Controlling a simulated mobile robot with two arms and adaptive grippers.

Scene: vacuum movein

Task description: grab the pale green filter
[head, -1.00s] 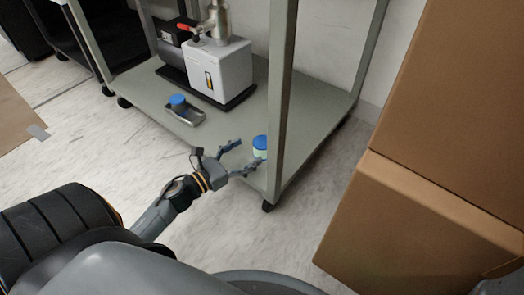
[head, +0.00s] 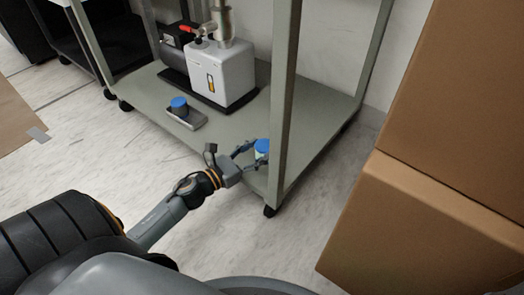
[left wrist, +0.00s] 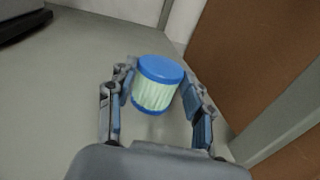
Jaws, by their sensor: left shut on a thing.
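The pale green filter (left wrist: 153,96) has blue caps and pale green pleats. In the left wrist view it is between the fingers of my left gripper (left wrist: 160,92). In the head view the filter (head: 261,150) is at the front of the cart's lower shelf, just left of the front post, with my left gripper (head: 252,150) around it. The gripper is shut on the filter. The filter's lower part is partly hidden by a finger in the head view. My right gripper is not in view.
The cart's shelf (head: 240,118) has a grey upright post (head: 284,100) close right of the filter. A white pump (head: 222,75) stands behind, and a small tray (head: 187,117) with a blue-topped item (head: 179,104) is to the left. Cardboard boxes (head: 425,220) stand at the right.

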